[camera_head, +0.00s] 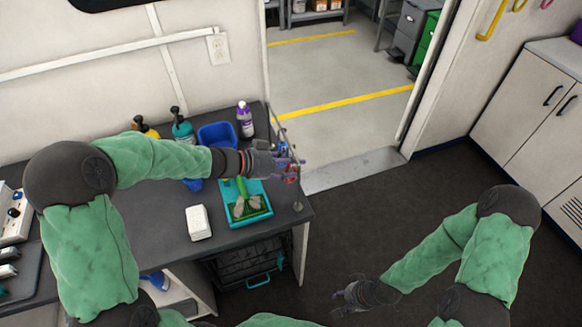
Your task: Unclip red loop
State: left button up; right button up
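A small patch of red (291,179), likely part of the red loop, shows just below the fingers of my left gripper (288,163), at the right end of the dark counter (165,245). Blue and purple bits show close around the same fingers. The gripper hides most of this spot, so I cannot tell whether its fingers hold the red piece or how that piece is fastened. My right gripper (345,298) is low over the dark floor, away from the counter, with its fingers apart and empty.
A teal tray (262,208) with a green-handled tool, a white block (198,222), a blue bin (217,135) and a purple bottle (245,119) stand on the counter. Beyond its right end is the open doorway (335,130). Open floor lies right of the counter.

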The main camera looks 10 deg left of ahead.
aim_at(288, 165)
pick_arm(q)
jog(key=shift+c, duration=0.3)
jog(key=c, duration=0.8)
jog(key=shift+r+p, duration=1)
jog(key=shift+p, duration=0.35)
jog(key=shift+s+a+p, duration=0.65)
jog(key=shift+a+p, duration=0.05)
jog(key=shift+a, duration=0.25)
jog(key=shift+s+a+p, duration=0.6)
jog(key=shift+a+p, duration=0.1)
jog(key=shift+a, duration=0.2)
jog(key=shift+a, duration=0.1)
